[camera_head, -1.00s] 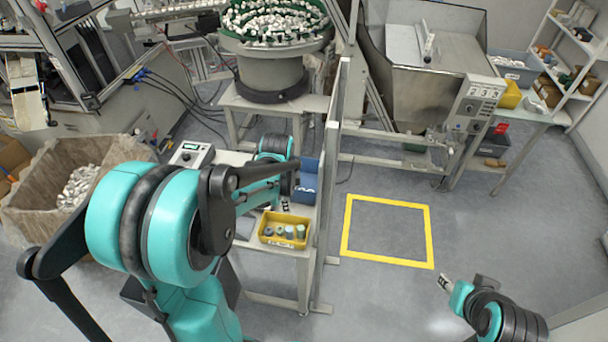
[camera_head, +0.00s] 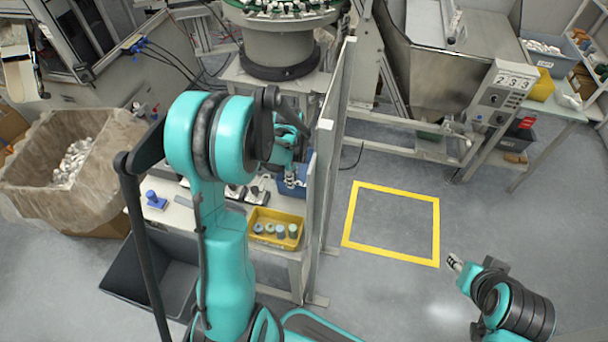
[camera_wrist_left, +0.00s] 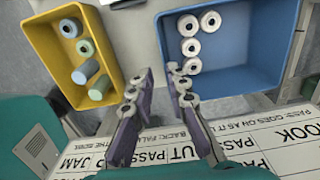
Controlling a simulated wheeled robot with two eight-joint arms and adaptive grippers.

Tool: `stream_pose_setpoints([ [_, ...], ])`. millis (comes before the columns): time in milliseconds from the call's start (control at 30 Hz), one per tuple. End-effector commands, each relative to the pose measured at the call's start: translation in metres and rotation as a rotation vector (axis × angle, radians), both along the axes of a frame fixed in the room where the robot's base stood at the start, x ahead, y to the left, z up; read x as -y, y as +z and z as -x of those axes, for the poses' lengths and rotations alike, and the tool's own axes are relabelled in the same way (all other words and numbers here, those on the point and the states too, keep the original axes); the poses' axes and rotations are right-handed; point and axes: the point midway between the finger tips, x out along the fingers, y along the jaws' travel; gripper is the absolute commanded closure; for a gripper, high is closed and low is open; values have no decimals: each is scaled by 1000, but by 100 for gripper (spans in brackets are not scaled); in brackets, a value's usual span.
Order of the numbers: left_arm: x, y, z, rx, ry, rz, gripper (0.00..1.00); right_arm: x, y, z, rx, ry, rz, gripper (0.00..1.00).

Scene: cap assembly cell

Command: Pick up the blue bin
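The blue bin (camera_head: 297,189) stands on the bench beside a divider, partly hidden by my left arm in the head view. In the left wrist view the blue bin (camera_wrist_left: 262,52) is at upper right, with several white rings inside. My left gripper (camera_wrist_left: 159,75) is at the bin's left wall, one finger over the bin and one outside it. Its fingertips are apart; I cannot tell whether they touch the wall. In the head view my left gripper (camera_head: 289,173) is small and partly hidden. My right gripper (camera_head: 455,262) is far from the bin, low at right; its finger state is unclear.
A yellow bin (camera_head: 262,241) with several small cylinders sits close in front of the blue bin. The divider (camera_head: 327,165) rises at the right of the bench (camera_head: 270,258). A yellow floor square (camera_head: 437,230) is empty. A dark open container (camera_head: 125,283) lies below the bench.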

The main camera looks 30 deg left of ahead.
Motion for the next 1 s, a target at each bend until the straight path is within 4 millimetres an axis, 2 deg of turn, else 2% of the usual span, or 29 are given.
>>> stream_pose_setpoints([
  [100, 0, -11, 0, 0, 0, 0, 84, 0, -10, 0, 0, 0, 0, 60],
  [467, 0, -43, -1, 0, 1, 0, 84, 0, -21, 0, 0, 0, 0, 60],
  [733, 0, -83, -4, 0, 1, 0, 84, 0, -36, 0, 0, 0, 0, 60],
  [1000, 0, -88, -4, 0, 1, 0, 84, 0, -36, 0, 0, 0, 0, 60],
])
